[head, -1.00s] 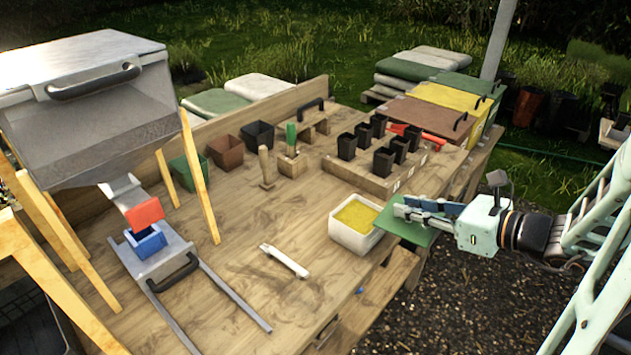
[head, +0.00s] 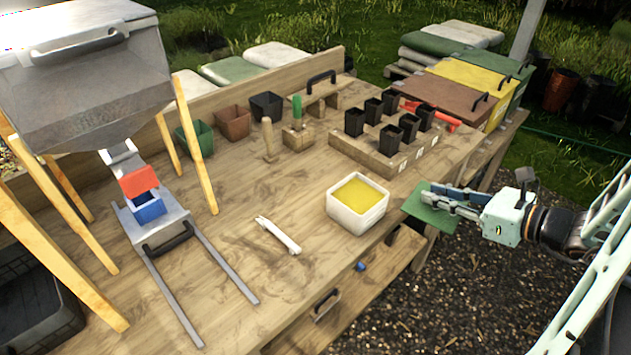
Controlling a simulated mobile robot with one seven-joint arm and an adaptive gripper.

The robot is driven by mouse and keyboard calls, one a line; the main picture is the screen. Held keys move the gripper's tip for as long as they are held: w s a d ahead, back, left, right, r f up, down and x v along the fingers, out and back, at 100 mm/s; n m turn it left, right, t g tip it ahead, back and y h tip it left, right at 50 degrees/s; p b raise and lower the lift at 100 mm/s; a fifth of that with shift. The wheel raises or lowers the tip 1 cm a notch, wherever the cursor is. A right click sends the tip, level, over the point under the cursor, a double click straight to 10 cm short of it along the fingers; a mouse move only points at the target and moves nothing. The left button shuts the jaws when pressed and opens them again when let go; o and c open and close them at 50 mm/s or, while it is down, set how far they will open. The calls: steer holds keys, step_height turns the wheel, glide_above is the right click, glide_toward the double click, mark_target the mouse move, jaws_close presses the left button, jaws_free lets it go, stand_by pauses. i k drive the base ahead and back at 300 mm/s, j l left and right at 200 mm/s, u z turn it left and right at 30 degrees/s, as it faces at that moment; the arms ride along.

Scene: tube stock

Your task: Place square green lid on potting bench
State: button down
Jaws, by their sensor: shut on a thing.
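The square green lid (head: 428,216) is in my gripper (head: 437,197), tilted, just past the right edge of the potting bench (head: 330,270) in the head view. My gripper is shut on the lid, and its fingers cover part of the lid's top. The white square tub (head: 357,222) with yellow contents stands on the bench, just left of the lid. I cannot tell the lid's height above the bench edge.
A wooden block with several black pots (head: 375,152) stands behind the tub. A white-handled tool (head: 279,235) lies in front left of it. A metal hopper (head: 85,75) on wooden legs stands at left. Bare bench top shows around the tool.

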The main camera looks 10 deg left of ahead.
mark_target(287, 195)
steer(key=i+l+u, duration=0.2)
steer(key=l+u, duration=0.15)
steer(key=l, duration=0.15)
steer(key=u, duration=0.85)
steer(key=k+j, duration=0.05)
